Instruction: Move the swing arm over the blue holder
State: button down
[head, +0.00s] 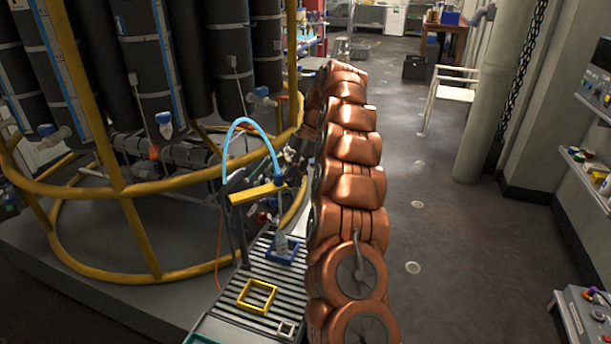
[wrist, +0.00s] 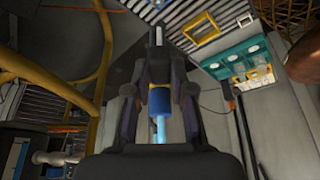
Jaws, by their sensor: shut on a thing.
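The yellow swing arm (head: 258,193) reaches from a post at left towards my gripper (head: 292,168). A light blue hose (head: 243,122) arcs over it and comes down near my gripper. In the wrist view my gripper (wrist: 159,62) is shut on a blue cylinder (wrist: 159,101) at the hose end, apparently the swing arm's end piece. The blue holder (head: 290,260) sits on the slatted bench, in front of and below the arm's right end, with a small clear vessel (head: 281,243) in it. The fingertips are partly hidden in the head view.
A yellow square frame (head: 257,296) and a small pale frame (head: 285,330) lie on the slatted bench (head: 232,300). The yellow pipe cage (head: 130,230) stands close at left. A teal tray (wrist: 232,60) shows in the wrist view. Open floor (head: 440,240) lies at right.

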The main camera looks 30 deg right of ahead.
jog(key=shift+w, duration=0.2)
dwell(0.4)
jog(key=c, duration=1)
grip_release()
